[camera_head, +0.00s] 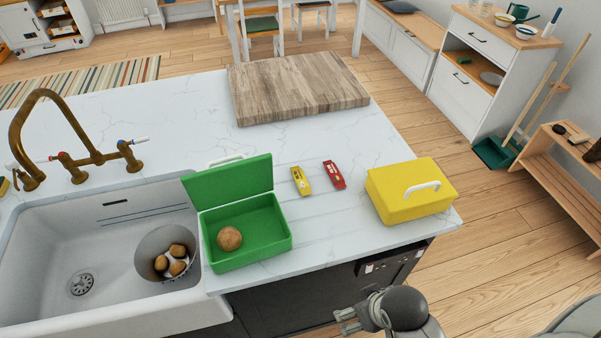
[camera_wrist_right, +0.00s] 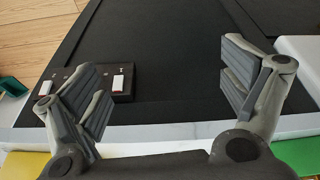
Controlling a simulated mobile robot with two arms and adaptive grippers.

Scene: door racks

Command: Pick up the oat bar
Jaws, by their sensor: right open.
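Two small wrapped bars lie on the white marble counter (camera_head: 330,225): a yellow one (camera_head: 301,181) and a red one (camera_head: 334,175). The print is too small to tell which is the oat bar. They lie apart, side by side, between the open green box and the shut yellow box. My right gripper (camera_head: 347,320) is low in front of the counter, before the dark cabinet front, well away from both bars. In the right wrist view the right gripper (camera_wrist_right: 165,85) is open and empty, with neither bar in sight. My left gripper is not in view.
The green box (camera_head: 262,257), lid up, holds a round brown item (camera_head: 229,238). The yellow box (camera_head: 410,192) has a white handle. A wooden board (camera_head: 297,87) lies behind the bars. The sink (camera_head: 60,240), with a brass tap (camera_head: 95,157), is at left.

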